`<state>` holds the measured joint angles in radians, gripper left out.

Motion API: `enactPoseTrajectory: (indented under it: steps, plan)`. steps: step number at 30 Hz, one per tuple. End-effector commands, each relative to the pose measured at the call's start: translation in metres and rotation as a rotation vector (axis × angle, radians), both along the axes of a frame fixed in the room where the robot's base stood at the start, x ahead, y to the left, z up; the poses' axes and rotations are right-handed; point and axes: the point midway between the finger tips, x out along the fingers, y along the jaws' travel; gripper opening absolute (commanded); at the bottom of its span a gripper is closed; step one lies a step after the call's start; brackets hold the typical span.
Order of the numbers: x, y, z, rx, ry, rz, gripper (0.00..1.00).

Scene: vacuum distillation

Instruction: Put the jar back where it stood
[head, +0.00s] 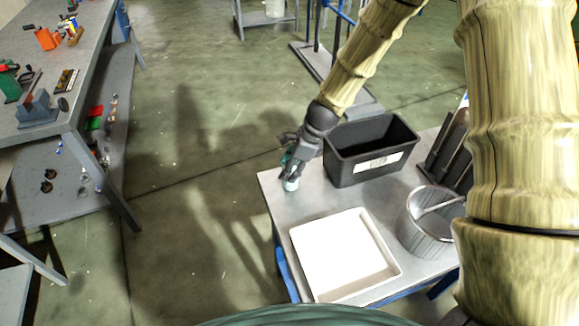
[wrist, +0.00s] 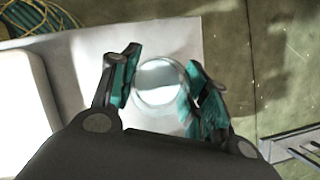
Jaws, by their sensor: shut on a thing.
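The jar (wrist: 158,84) is a round, clear glass-like thing seen from above in the wrist view, between the teal pads of my gripper (wrist: 163,92). In the head view the jar (head: 290,184) shows as a small pale-teal shape under my gripper (head: 289,168), at the far left corner of the metal table (head: 285,203). My gripper is shut on the jar. The jar looks upright and at or very near the table top; I cannot tell whether its base touches. My gripper hides part of it.
A white tray (head: 390,255) lies in front of the jar. A black bin (head: 345,172) stands to its right, with a metal pot (head: 408,222) and dark upright holders (head: 437,160) farther right. The table's left edge is close to the jar. A workbench (head: 60,110) stands across open floor.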

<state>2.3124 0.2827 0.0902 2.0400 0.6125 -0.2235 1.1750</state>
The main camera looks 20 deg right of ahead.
Motion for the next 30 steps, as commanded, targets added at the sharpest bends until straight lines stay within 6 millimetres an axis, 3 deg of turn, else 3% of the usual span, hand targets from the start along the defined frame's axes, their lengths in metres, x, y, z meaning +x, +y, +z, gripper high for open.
enactPoseTrajectory:
  steps: [3,4,7,20,30]
  plan:
    - [0.000,0.000,-0.003,0.000,0.000,-0.001,0.14]
    - [0.000,0.000,-0.002,0.000,0.000,0.000,0.51]
    - [0.000,0.000,-0.002,0.000,0.000,0.000,0.67]
    - [0.000,-0.001,0.002,0.000,-0.001,0.001,0.67]
    - [-0.005,-0.014,0.037,-0.002,-0.003,0.001,0.67]
